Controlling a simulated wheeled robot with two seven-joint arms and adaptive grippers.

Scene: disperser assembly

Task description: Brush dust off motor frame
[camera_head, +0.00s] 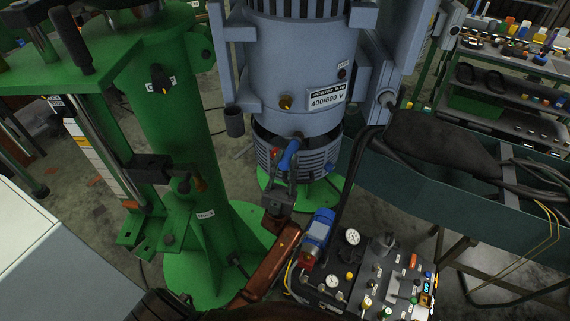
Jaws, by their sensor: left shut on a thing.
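The motor frame (262,62) is a large blue-grey upright cylinder with a "400/690 V" label, at the top centre in the head view. Below its main body is a ribbed grey section (317,163) on a green base. My left gripper (284,163) is in front of this lower section, on a brown-orange arm from below. It is shut on a small tool with a blue handle (290,154), which looks like the brush. The bristles cannot be made out, and I cannot tell whether the tool touches the frame. My right gripper is not in view.
A green column stand (165,120) rises close on the left. A control panel (375,285) with gauges, knobs and a blue motor (319,230) stands at the lower right. A long bench with black cables (415,195) is at the right, with stocked shelves (505,85) behind.

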